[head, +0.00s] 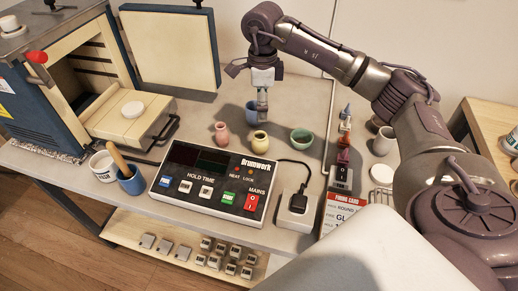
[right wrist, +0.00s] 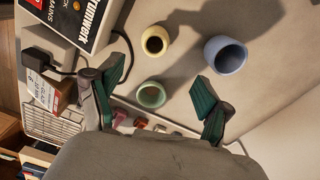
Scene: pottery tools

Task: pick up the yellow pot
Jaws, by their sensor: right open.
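The small yellow pot (head: 259,144) stands upright on the grey table behind the control box. In the right wrist view the yellow pot (right wrist: 147,47) is seen from above, beyond the fingertips. My right gripper (head: 262,116) hangs pointing down above and slightly behind the yellow pot, partly covering a blue pot (head: 250,117). In the right wrist view my right gripper (right wrist: 160,78) has its green-padded fingers wide apart, with nothing held between them. My left gripper is not in view.
A green bowl (head: 301,145) stands right of the yellow pot, and a pink vase (head: 221,138) stands left. The control box (head: 212,186) lies in front. A kiln (head: 75,90) with its door open is at left. A plug and cable (head: 297,207) lie right of the box.

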